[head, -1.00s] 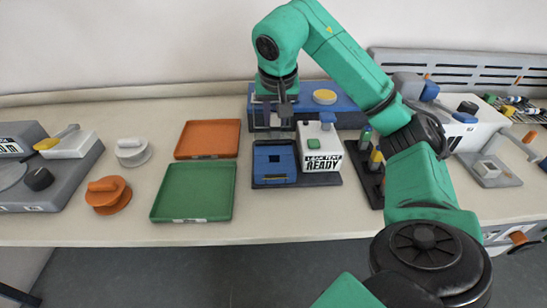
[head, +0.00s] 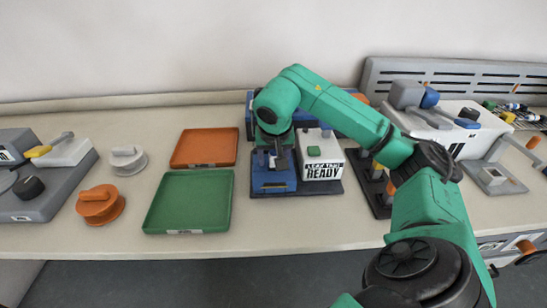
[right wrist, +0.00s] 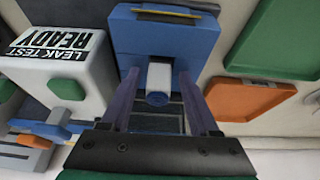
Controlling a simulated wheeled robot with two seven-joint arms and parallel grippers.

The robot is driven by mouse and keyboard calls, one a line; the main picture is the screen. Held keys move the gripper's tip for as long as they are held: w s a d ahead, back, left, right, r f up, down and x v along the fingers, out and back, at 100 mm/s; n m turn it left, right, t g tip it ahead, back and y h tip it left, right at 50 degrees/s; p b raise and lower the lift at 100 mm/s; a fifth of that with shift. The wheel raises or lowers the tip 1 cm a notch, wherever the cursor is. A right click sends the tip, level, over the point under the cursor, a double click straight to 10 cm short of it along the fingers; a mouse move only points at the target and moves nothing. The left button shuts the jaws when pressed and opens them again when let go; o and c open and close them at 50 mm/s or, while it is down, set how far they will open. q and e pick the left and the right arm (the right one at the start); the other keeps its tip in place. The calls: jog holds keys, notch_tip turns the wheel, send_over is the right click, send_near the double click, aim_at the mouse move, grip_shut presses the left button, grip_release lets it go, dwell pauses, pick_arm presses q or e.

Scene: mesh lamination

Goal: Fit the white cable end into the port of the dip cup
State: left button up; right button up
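In the right wrist view the gripper's two fingers (right wrist: 160,100) are apart, one on each side of a small white block with a blue round end (right wrist: 159,76). The block is at the blue fixture (right wrist: 165,40), with a visible gap to each finger. I cannot tell whether this block is the white cable end or part of the fixture. No dip cup or port can be made out for sure. My left gripper is not in view.
The white box labelled LEAK TEST READY (head: 322,160) stands right beside the fixture. Green (head: 160,215) and orange (head: 190,160) trays lie to the left. A dark rack (head: 372,190) stands to the right, partly behind my arm. The table front is clear.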

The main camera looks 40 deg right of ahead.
jog(key=shift+s+a+r, duration=0.1)
jog(key=shift+r, duration=0.5)
jog(key=p+v, duration=0.3)
jog(key=v, duration=0.8)
jog(key=shift+f, duration=0.1)
